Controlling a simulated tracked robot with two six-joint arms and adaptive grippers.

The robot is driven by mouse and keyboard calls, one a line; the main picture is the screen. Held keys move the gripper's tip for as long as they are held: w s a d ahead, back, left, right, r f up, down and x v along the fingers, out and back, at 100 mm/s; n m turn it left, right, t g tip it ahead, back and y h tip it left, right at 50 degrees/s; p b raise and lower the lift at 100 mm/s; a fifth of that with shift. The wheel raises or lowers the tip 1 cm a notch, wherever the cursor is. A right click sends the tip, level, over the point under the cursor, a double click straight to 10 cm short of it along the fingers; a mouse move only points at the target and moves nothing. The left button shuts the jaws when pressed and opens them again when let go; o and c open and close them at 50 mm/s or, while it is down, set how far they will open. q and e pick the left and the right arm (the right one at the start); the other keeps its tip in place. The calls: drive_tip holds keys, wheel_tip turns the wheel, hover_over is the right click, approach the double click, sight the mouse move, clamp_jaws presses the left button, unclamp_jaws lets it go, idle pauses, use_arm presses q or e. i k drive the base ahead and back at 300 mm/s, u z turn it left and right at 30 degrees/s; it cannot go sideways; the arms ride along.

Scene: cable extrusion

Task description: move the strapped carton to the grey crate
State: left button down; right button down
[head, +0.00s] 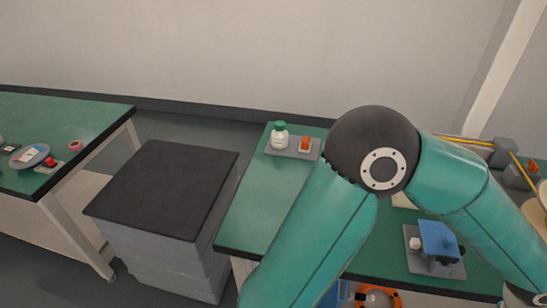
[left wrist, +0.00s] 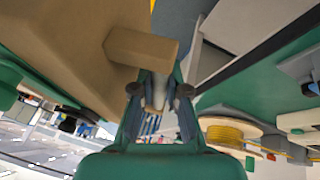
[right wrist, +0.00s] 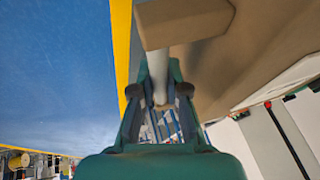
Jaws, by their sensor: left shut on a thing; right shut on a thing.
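The strapped carton (left wrist: 60,50) is a large tan body at the upper left of the left wrist view. It also fills the upper right of the right wrist view (right wrist: 265,45). My left gripper (left wrist: 158,92) is shut on a pale bar or strap at the carton, below a brown block (left wrist: 142,47). My right gripper (right wrist: 160,92) is shut on a similar pale piece below another brown block (right wrist: 185,20). The head view shows neither gripper nor the carton. A grey stacked block with a flat black top (head: 165,185) stands between the tables there; I cannot tell whether it is the grey crate.
A green table (head: 255,215) holds a tray with a green-capped bottle (head: 279,136) and a blue device (head: 438,238). Another green table (head: 70,120) is at the left. A yellow cable spool (left wrist: 230,132) shows in the left wrist view. My arm covers much of the head view.

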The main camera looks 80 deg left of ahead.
sight(169, 186)
drive_tip(key=u, duration=0.05)
drive_tip(key=k, duration=1.65)
drive_tip(key=z, duration=0.3)
drive_tip(key=i, duration=0.15)
drive_tip(key=u, duration=2.75)
